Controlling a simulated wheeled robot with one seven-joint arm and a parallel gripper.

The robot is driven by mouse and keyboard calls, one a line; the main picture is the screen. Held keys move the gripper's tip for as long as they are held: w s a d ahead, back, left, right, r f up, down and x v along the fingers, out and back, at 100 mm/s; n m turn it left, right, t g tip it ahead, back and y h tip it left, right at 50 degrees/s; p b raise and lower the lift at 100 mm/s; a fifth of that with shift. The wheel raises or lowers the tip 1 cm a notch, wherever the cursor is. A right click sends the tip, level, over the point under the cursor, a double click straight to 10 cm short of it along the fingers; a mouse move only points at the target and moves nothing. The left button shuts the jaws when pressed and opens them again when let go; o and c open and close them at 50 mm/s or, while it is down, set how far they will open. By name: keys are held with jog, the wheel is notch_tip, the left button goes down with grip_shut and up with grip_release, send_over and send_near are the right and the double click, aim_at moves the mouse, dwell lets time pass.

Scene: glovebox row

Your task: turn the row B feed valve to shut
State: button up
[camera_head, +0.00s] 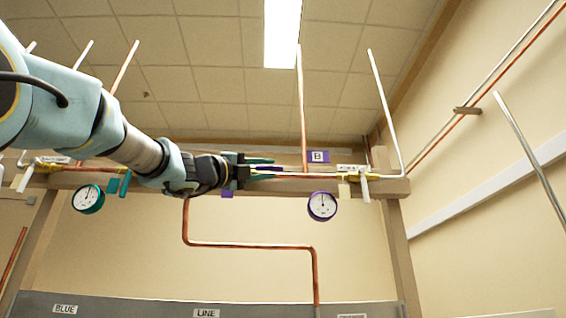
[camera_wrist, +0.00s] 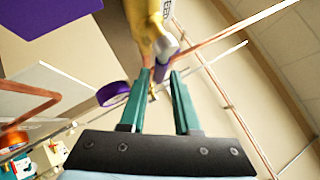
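The row B feed valve has a brass body (camera_wrist: 146,24) at the top of the wrist view, with a purple lever (camera_wrist: 166,48) just beyond my fingertips. My gripper hides part of the valve in the head view.
A purple-rimmed gauge (camera_head: 322,206) hangs right of my gripper, and a teal-rimmed gauge (camera_head: 88,199) hangs at left. A brass valve with a white lever (camera_head: 364,189) sits further right. Copper pipes (camera_head: 250,244) run below and above the wooden rail.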

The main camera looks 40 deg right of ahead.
aim_at(275, 169)
jog(key=p+x, duration=0.2)
jog(key=x, duration=0.3)
jog(key=shift+w+d+r, duration=0.1)
jog(key=shift+d+r, duration=0.05)
jog(key=shift+d, duration=0.15)
jog(key=shift+c, duration=0.3)
grip_shut()
dwell(0.8)
